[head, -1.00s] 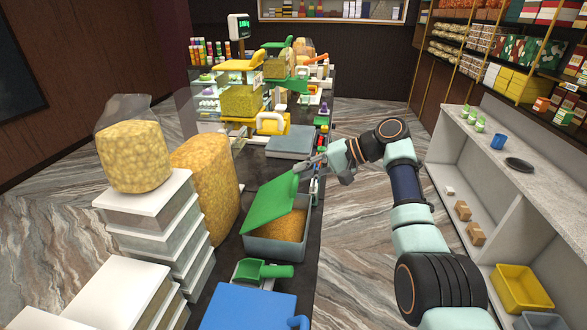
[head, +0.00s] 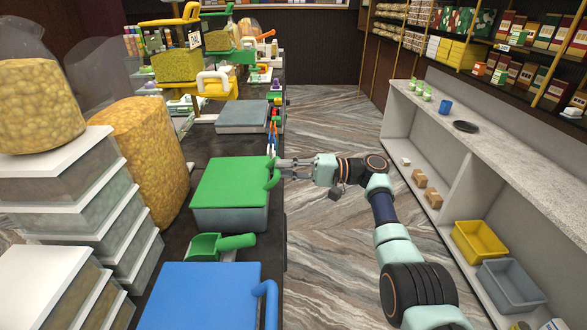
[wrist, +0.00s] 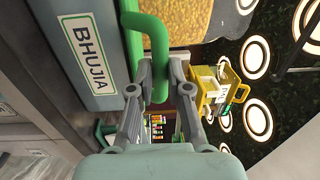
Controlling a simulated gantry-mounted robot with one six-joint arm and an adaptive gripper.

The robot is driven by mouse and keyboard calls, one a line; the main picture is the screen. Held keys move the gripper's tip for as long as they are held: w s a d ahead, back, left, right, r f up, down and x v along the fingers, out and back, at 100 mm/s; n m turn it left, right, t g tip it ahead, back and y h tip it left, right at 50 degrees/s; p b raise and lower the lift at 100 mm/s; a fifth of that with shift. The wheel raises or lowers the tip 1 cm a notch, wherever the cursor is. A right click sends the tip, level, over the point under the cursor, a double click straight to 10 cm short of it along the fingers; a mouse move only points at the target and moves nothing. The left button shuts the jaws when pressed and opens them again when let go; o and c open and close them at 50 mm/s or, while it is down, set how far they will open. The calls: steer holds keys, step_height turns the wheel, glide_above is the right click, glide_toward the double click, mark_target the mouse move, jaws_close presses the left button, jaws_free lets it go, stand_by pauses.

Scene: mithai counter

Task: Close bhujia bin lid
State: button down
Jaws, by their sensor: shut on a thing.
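The bhujia bin (head: 230,220) is a grey tub on the dark counter. Its green lid (head: 232,182) lies flat over the top, and no bhujia shows. The lid's green handle (head: 273,174) sticks out at the right edge. My gripper (head: 279,168) is at this handle from the right. In the wrist view my gripper (wrist: 154,80) has its fingers shut on the green handle (wrist: 157,45). The bin's side (wrist: 85,55) with its BHUJIA label (wrist: 89,50) shows there too.
A green scoop (head: 220,245) and a blue-lidded bin (head: 200,295) stand in front. A grey-lidded bin (head: 242,117) is behind. Stacked white-lidded boxes (head: 75,190) and a sack (head: 145,155) stand to the left. The aisle floor (head: 320,245) on the right is free.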

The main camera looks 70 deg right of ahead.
steer(key=shift+f+b, duration=0.3)
steer(key=shift+f, duration=0.45)
steer(key=c, duration=1.1)
jaws_free()
steer(key=shift+s, duration=0.1)
steer(key=shift+r, duration=0.1)
steer(key=shift+d, duration=0.1)
steer(key=v, duration=0.7)
steer(key=shift+s, duration=0.3)
